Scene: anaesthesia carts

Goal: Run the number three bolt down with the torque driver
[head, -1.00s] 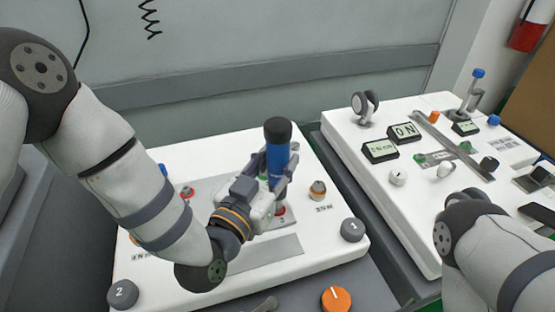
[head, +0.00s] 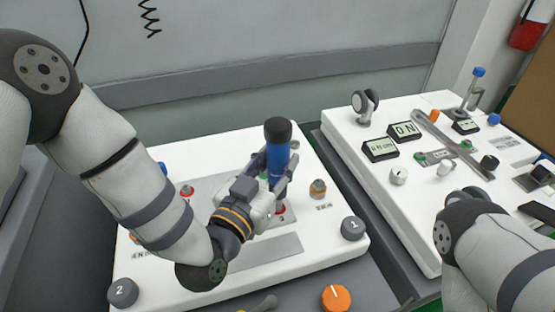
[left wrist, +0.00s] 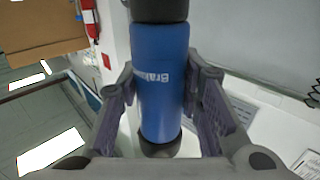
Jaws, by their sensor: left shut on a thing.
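My left gripper (head: 272,176) is shut around a blue driver (head: 277,160) with a black top, held upright over the left white cart top. In the left wrist view the blue driver body (left wrist: 158,85) stands between the two fingers, with a dark collar at its lower end. A red-ringed spot marked 3 (head: 281,210) lies just below the gripper. The driver's tip is hidden by the gripper, so I cannot tell whether it touches a bolt. My right arm comes in at the lower right, with its gripper out of sight.
A brown-grey bolt (head: 318,188) stands right of the driver, and another red-ringed spot (head: 187,191) lies to the left. Grey knobs marked 1 (head: 352,228) and 2 (head: 122,292) and an orange dial (head: 336,298) are near the front. The right cart (head: 360,170) holds displays and a grey wrench-like bar (head: 440,135).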

